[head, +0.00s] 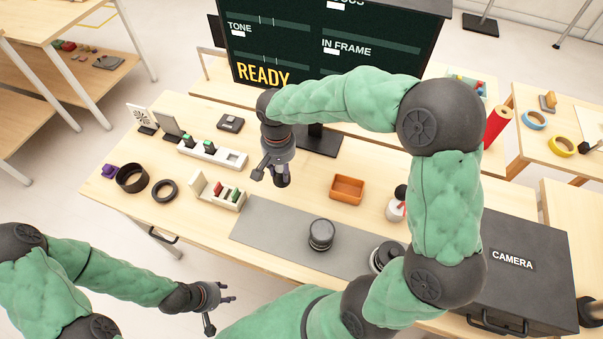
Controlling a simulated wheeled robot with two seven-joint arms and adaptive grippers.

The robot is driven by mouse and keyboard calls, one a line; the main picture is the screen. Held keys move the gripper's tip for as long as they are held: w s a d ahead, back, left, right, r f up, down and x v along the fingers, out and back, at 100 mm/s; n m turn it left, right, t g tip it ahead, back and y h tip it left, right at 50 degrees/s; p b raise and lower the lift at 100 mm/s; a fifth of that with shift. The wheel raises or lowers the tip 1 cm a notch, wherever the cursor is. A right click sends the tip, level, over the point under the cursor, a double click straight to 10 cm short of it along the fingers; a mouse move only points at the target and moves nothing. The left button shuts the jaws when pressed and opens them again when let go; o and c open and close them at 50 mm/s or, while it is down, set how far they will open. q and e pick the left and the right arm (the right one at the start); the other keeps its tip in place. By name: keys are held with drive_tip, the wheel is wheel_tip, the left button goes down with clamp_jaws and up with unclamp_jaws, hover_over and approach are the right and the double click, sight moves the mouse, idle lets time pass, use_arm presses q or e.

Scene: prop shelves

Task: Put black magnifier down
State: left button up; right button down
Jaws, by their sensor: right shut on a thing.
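My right gripper (273,167) hangs above the middle of the table, in front of the monitor's stand. It is shut on a small black thing (282,180), which seems to be the black magnifier. The gripper partly hides it, and it looks held above the tabletop, though the exact gap is hard to judge. My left gripper (219,311) is open and empty, low in the picture off the table's front edge.
A grey mat (262,232) holds a black lens (321,235). An orange tray (347,189), a white slotted strip (212,153), a cream rack (217,193) and black rings (164,191) stand around. A CAMERA case (520,285) is at right. Bare wood lies between rack and orange tray.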

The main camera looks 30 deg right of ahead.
drive_tip(key=d+f, duration=0.2)
drive_tip(key=w+d+f+b, duration=0.1)
drive_tip(key=d+f, duration=0.1)
drive_tip(key=d, duration=0.1)
drive_tip(key=w+d+f+b, duration=0.1)
drive_tip(key=d+f, duration=0.1)
drive_tip(key=shift+d+f, duration=0.2)
drive_tip(key=shift+f, duration=0.2)
drive_tip(key=shift+d+f+b, duration=0.2)
drive_tip(key=shift+f+b, duration=0.55)
drive_tip(key=shift+f, duration=1)
drive_tip(key=shift+f, duration=0.2)
drive_tip(key=c, duration=0.9)
unclamp_jaws()
drive_tip(key=shift+r, duration=0.15)
wheel_tip(320, 180, up, 12)
drive_tip(key=p, duration=0.3)
